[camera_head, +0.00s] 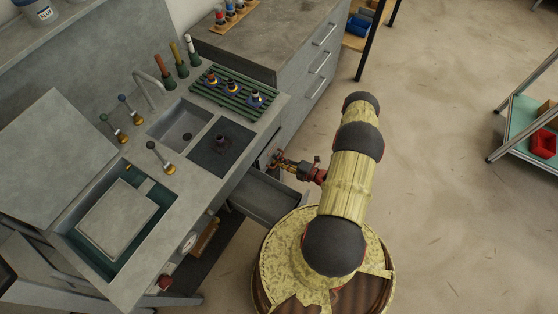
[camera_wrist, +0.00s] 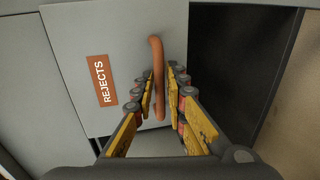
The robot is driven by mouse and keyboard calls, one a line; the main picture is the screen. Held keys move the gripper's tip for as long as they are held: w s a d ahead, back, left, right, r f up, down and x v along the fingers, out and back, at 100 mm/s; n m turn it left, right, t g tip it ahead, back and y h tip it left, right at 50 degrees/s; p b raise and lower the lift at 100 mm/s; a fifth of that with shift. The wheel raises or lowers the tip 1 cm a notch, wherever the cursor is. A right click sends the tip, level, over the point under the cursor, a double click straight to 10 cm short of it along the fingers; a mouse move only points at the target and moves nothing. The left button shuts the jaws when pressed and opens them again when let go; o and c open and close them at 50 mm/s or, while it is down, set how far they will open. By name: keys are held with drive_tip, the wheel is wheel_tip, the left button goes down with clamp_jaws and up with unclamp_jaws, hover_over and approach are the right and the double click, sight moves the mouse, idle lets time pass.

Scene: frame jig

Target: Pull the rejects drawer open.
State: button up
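The rejects drawer front (camera_wrist: 120,60) is a grey panel in the wrist view, with an orange-red label reading REJECTS. Its handle (camera_wrist: 157,55) is an orange-brown bar that stands upright in that picture, beside the label. In the head view my gripper (camera_head: 283,162) is at the front of the sink counter. The drawer front is hard to make out there, and how far it is open cannot be told.
A grey open-topped box (camera_head: 264,197) juts from under the counter beside my gripper. The grey counter (camera_head: 200,185) holds a sink and a green rack (camera_head: 234,90). A drawer cabinet (camera_head: 305,75) stands beyond. Open floor (camera_head: 440,190) lies to the right.

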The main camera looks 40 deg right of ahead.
drive_tip(key=shift+c, duration=0.5)
clamp_jaws()
drive_tip(key=shift+s, duration=0.1)
drive_tip(key=f+b+v, duration=0.2)
drive_tip(key=v, duration=0.9)
drive_tip(key=f+b+v, duration=0.1)
drive_tip(key=f+v, duration=0.1)
drive_tip(key=v, duration=1)
drive_tip(key=shift+s+d+f+b, duration=0.35)
drive_tip(key=shift+s+f+b, duration=0.05)
drive_tip(key=shift+o, duration=0.5)
unclamp_jaws()
